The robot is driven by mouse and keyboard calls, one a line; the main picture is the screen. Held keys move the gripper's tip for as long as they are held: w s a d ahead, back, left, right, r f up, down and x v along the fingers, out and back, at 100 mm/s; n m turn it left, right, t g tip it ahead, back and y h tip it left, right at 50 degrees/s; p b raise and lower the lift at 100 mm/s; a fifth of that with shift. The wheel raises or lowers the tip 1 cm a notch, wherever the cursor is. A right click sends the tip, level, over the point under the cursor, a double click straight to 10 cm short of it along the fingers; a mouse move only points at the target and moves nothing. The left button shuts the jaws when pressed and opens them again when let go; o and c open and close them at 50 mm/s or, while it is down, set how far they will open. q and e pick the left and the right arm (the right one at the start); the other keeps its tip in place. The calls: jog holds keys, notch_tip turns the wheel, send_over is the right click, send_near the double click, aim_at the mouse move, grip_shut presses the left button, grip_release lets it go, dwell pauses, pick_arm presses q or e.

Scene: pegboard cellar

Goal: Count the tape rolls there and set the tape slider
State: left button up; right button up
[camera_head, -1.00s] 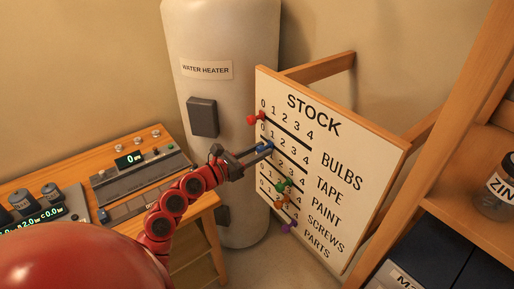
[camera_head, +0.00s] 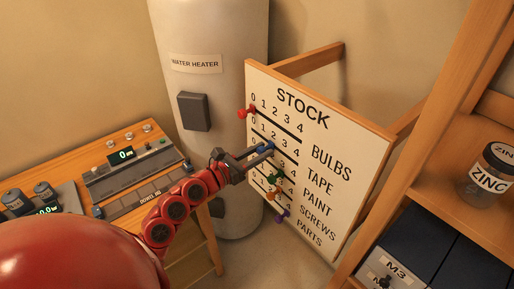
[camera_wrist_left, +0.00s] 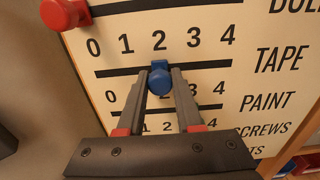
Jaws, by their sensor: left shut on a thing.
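The white STOCK board (camera_head: 335,175) has rows of numbers 0 to 4 with slots and coloured knobs. The blue knob (camera_wrist_left: 159,81) sits on the TAPE slot, directly below the 2 in the left wrist view. My left gripper (camera_head: 268,148) is shut on this blue knob, its two fingers on either side of it. The gripper also shows in the left wrist view (camera_wrist_left: 159,88). No tape rolls can be made out in these views. My right gripper is not in view.
The red knob (camera_head: 246,112) sits at 0 on the BULBS row; green, orange and purple knobs are lower. A water heater (camera_head: 215,70) stands behind. A bench with a device (camera_head: 130,170) is left. A shelf with a ZINC jar (camera_head: 486,170) and dark bins (camera_head: 462,262) is right.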

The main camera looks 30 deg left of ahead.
pick_arm(q)
jog(key=shift+s+d+r+p, duration=0.1)
jog(key=shift+s+d+p, duration=0.25)
jog(key=shift+d, duration=0.3)
jog(key=shift+s+d+f+p, duration=0.1)
jog(key=shift+s+d+p, duration=0.1)
jog(key=shift+d+p, duration=0.4)
jog(key=shift+s+d+r+p, duration=0.1)
jog(key=shift+s+d+p, duration=0.2)
jog(key=shift+d, duration=0.45)
jog(key=o, duration=1.4)
jog(key=shift+s+a+b, duration=0.15)
jog(key=shift+b, duration=0.25)
jog(key=b, duration=0.3)
send_near(282, 153)
jog(key=shift+v, duration=2.05)
jog(key=shift+r, duration=0.15)
